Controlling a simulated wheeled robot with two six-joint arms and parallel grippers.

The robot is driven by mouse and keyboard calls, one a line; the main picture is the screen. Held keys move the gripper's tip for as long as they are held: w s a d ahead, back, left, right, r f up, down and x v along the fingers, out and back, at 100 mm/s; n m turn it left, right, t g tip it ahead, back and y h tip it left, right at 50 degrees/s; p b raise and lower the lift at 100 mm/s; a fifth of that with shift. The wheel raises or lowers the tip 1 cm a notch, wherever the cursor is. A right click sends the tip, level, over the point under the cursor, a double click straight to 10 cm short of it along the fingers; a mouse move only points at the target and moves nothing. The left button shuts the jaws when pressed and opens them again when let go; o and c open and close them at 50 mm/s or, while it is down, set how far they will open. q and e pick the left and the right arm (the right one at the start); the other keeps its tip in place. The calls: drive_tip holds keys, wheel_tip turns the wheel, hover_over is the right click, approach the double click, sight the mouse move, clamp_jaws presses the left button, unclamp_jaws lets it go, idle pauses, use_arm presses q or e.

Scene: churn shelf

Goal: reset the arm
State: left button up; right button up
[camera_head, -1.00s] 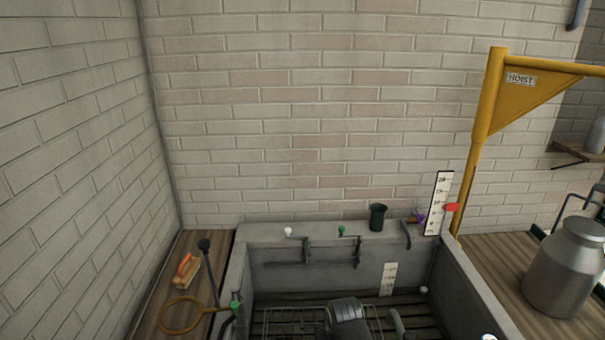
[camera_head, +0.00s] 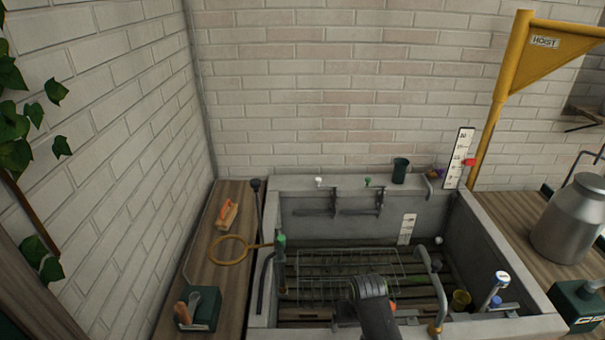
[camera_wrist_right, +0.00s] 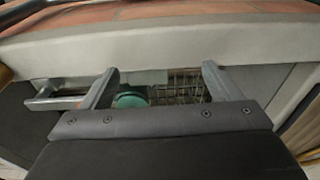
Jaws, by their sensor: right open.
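My right arm (camera_head: 375,308) shows as a dark grey link over the front of the stone trough, low in the head view. Its fingertips cannot be made out there. In the right wrist view my right gripper (camera_wrist_right: 160,70) has its two grey fingers spread wide with nothing held between them. Beyond the fingers are a pale trough edge (camera_wrist_right: 150,48), a round green thing (camera_wrist_right: 132,98) and part of a wire rack (camera_wrist_right: 185,85). My left gripper is in neither view.
A curved grey pipe (camera_head: 437,280) rises near the arm. A brush (camera_head: 228,214) and a ring (camera_head: 228,250) are at left. A metal churn (camera_head: 568,225) and yellow hoist (camera_head: 500,90) stand right.

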drive_tip(key=s+d+r+m+t+h, duration=0.1)
drive_tip(key=s+d+r, duration=0.1)
drive_tip(key=s+d, duration=0.8)
drive_tip(key=s+d+r+t, duration=0.15)
drive_tip(key=s+d, duration=0.35)
drive_tip(key=s, duration=0.8)
drive_tip(key=s+d+r+h, duration=0.1)
drive_tip(key=s+d+r, duration=0.1)
drive_tip(key=s+r, duration=0.55)
wheel_tip(320, 180, down, 34)
drive_tip(key=d+g+b, duration=0.1)
drive_tip(key=g+b, duration=0.1)
drive_tip(key=b, duration=0.6)
use_arm(q)
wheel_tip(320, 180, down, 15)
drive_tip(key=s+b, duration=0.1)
drive_tip(key=b, duration=0.5)
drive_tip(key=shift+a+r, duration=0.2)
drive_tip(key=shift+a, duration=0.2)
use_arm(e)
drive_tip(key=s+f, duration=0.7)
drive_tip(key=f, duration=0.4)
drive_tip(key=s+a+f, duration=0.1)
drive_tip(key=s+f, duration=0.7)
drive_tip(key=f, duration=0.3)
drive_tip(key=shift+s+f+g+y, duration=0.15)
drive_tip(key=shift+s+g+y, duration=0.15)
drive_tip(key=shift+g+y, duration=0.15)
